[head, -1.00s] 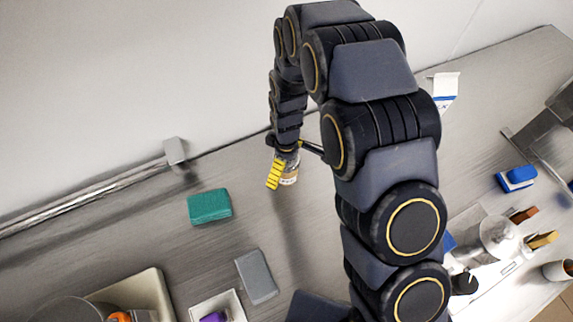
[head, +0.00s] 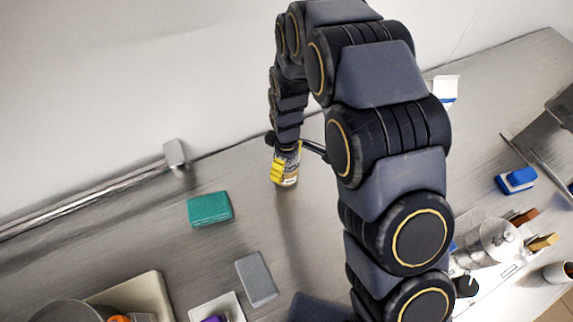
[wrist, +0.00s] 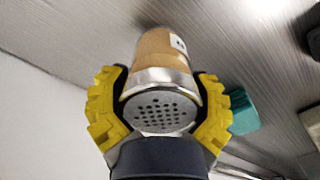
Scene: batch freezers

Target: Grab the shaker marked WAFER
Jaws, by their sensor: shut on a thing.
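A shaker (wrist: 158,85) with a perforated metal cap and a tan body sits between the yellow fingers of my gripper (wrist: 160,108) in the wrist view. A small part of a white label with dark marks shows on its side; I cannot read the word. In the head view my gripper (head: 284,168) is shut around the shaker (head: 289,181), near the back of the metal counter. The fingers hide part of the shaker there. I cannot tell whether its base touches the counter.
A green sponge block (head: 209,209) lies left of my gripper, with a grey block (head: 257,278) nearer the front. A metal rail (head: 90,203) runs along the wall at left. A blue-and-white block (head: 516,180) lies at right. The counter just around the shaker is clear.

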